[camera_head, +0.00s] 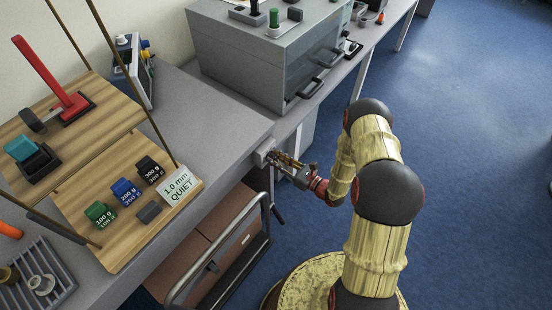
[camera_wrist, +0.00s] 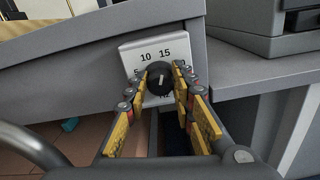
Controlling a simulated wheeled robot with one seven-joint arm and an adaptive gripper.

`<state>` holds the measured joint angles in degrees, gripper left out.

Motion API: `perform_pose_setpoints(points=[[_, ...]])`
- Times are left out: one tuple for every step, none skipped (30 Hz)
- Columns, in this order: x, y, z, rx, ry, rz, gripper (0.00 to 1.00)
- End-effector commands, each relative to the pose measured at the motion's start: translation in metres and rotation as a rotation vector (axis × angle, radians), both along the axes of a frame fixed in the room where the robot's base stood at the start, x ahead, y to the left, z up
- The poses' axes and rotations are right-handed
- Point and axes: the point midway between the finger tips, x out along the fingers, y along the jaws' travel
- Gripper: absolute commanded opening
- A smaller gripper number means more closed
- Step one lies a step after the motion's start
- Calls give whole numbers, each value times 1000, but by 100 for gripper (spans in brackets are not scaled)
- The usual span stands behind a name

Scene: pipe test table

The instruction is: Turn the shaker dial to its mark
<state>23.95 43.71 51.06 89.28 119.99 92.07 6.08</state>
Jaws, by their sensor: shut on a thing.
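The shaker dial (camera_wrist: 159,80) is a round black knob with a pale pointer line, on a white plate (camera_wrist: 150,45) marked 10 and 15 with further marks partly hidden by my fingers. The pointer looks close to upright, leaning slightly; which mark it meets I cannot tell. My gripper (camera_wrist: 162,88) has its yellow-padded fingers on both sides of the knob, shut on it. In the head view my gripper (camera_head: 284,165) reaches the plate (camera_head: 264,152) on the table's front edge, and the knob is hidden there. A card (camera_head: 179,187) on the wooden shelf reads "1.0 mm QUIET".
The wooden shelf (camera_head: 110,240) holds green, blue and black weights. A grey cabinet (camera_head: 250,65) stands behind the dial on the table (camera_head: 200,115). A cart (camera_head: 215,245) with a metal handle is below, left of my gripper. Blue floor is free at right.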

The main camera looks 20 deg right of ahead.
Motion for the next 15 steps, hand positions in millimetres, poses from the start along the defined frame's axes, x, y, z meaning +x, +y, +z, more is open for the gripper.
perform_pose_setpoints(points=[[-1, 0, -1, 34, 30, -2, 0], [-1, 0, -1, 56, 46, -2, 0], [-1, 0, -1, 88, 69, -2, 0], [-1, 0, -2, 111, 86, -2, 0], [-1, -1, -2, 134, 103, -2, 0], [-1, -1, -2, 165, 125, -2, 0], [-1, -1, -2, 188, 142, -2, 0], [-1, -1, -2, 211, 159, -2, 0], [-1, -1, -2, 242, 181, -2, 0], [0, -1, -2, 264, 198, -2, 0], [0, -1, -2, 287, 214, -2, 0], [0, -1, -2, 319, 237, -2, 0], [0, -1, -2, 341, 253, -2, 0], [-1, -1, -2, 364, 270, -2, 0], [-1, -1, -3, 395, 293, -2, 0]])
